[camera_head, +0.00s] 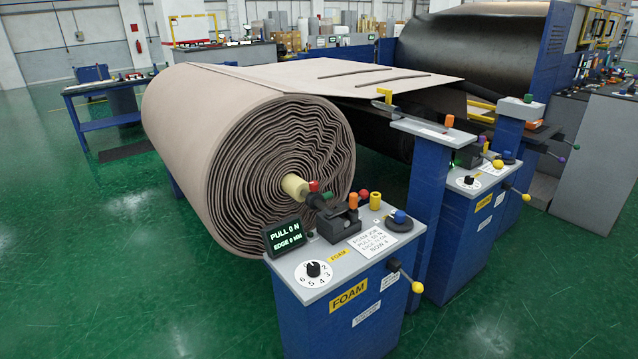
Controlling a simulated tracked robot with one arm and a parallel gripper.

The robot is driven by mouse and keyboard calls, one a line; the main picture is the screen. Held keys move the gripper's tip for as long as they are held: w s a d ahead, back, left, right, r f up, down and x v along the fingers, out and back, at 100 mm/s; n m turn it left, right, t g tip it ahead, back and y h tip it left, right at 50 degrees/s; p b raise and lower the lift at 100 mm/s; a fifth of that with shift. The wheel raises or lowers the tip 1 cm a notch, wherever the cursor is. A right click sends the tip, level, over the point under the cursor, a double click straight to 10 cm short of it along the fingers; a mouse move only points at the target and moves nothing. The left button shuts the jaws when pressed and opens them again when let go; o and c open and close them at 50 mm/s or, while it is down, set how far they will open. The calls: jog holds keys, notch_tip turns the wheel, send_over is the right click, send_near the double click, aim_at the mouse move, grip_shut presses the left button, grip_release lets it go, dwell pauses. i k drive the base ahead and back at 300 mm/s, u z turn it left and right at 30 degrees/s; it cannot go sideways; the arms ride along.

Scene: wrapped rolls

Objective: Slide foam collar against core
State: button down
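A large beige roll (235,150), loosely wound in wavy layers, shows its end face towards me. A short pale yellow cylinder (294,187) sticks out at its centre; I cannot tell whether it is the core or the foam collar. A dark shaft (320,203) runs from its outer end to a dark block (338,222) on the blue station (330,320) labelled FOAM. Where the cylinder enters the roll, no gap can be made out. A black display (286,235) on the station reads PULL 0 N, EDGE 0 MM. My gripper is not in view.
The station's grey top carries a numbered dial (314,270), a blue-capped knob (400,222) and coloured pegs. A yellow-knobbed lever (406,277) juts from its side. Blue posts (430,185) and a second station (470,235) stand right. Green floor (120,270) at left is clear.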

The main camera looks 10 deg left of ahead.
aim_at(311, 197)
jog(key=u, duration=0.05)
jog(key=i, duration=2.4)
jog(key=z, duration=0.65)
